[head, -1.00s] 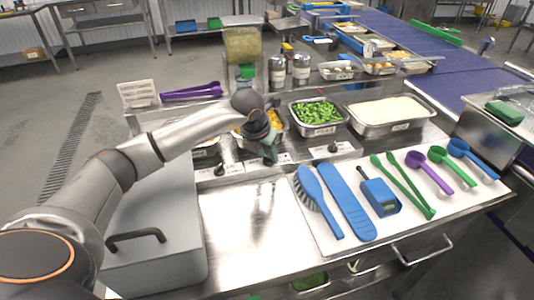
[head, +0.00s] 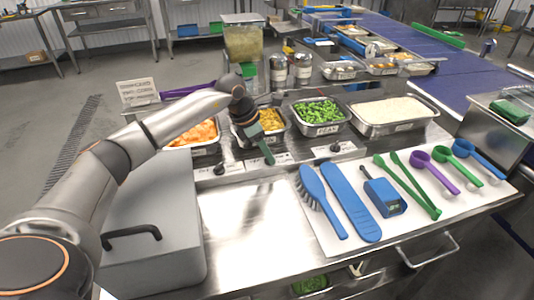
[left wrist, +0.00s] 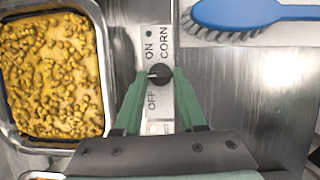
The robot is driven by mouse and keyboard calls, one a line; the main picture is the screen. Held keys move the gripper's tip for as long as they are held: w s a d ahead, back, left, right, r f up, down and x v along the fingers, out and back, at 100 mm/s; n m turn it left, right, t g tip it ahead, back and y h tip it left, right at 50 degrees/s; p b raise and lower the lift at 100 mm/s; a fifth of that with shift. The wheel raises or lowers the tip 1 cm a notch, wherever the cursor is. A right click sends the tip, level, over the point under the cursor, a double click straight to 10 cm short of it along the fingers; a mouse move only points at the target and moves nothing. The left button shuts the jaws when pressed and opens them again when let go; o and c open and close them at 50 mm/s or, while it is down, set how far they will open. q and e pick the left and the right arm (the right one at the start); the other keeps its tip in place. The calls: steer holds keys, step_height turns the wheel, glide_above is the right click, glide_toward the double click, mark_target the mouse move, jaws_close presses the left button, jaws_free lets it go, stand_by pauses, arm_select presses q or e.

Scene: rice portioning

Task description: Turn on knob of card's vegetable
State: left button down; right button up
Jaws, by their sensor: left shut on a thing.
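A small card (head: 137,92) stands at the back left of the counter in the head view; its print is too small to read surely. My left gripper (head: 267,157) is at the front of the corn pan (head: 285,137). In the left wrist view its green fingers (left wrist: 161,86) are shut on the black corn knob (left wrist: 160,73). The knob's plate (left wrist: 158,35) reads CORN, with ON and OFF marks. The knob's pale mark points left, between ON and OFF. Other knobs show to the left (head: 219,168) and right (head: 334,147). My right gripper is not in view.
Pans of carrot pieces (head: 193,133), green vegetables (head: 319,111) and rice (head: 394,109) flank the corn. A brush (head: 320,199), blue paddle (head: 349,203) and several utensils lie on a white mat (head: 408,212). A grey box (head: 155,190) stands at left. The steel counter (head: 250,225) is clear in front.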

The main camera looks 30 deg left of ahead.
arm_select(q)
steer(key=m, duration=0.1)
steer(key=m+g+h, duration=0.1)
steer(key=m, duration=0.1)
steer(key=shift+w+a+m+b, duration=0.1)
steer(key=shift+w+m+b, duration=0.1)
steer(key=shift+m+b, duration=0.1)
steer(key=m+g, duration=0.1)
steer(key=m, duration=0.2)
steer(key=shift+w+h+b, duration=0.15)
steer(key=shift+h+b, duration=0.15)
steer(key=shift+b, duration=0.05)
steer(key=shift+m+g, duration=0.4)
steer(key=shift+m, duration=0.4)
steer(key=shift+m+b, duration=0.35)
steer(key=shift+m, duration=0.35)
steer(key=shift+r, duration=0.1)
steer(key=shift+c, duration=2.4)
jaws_free()
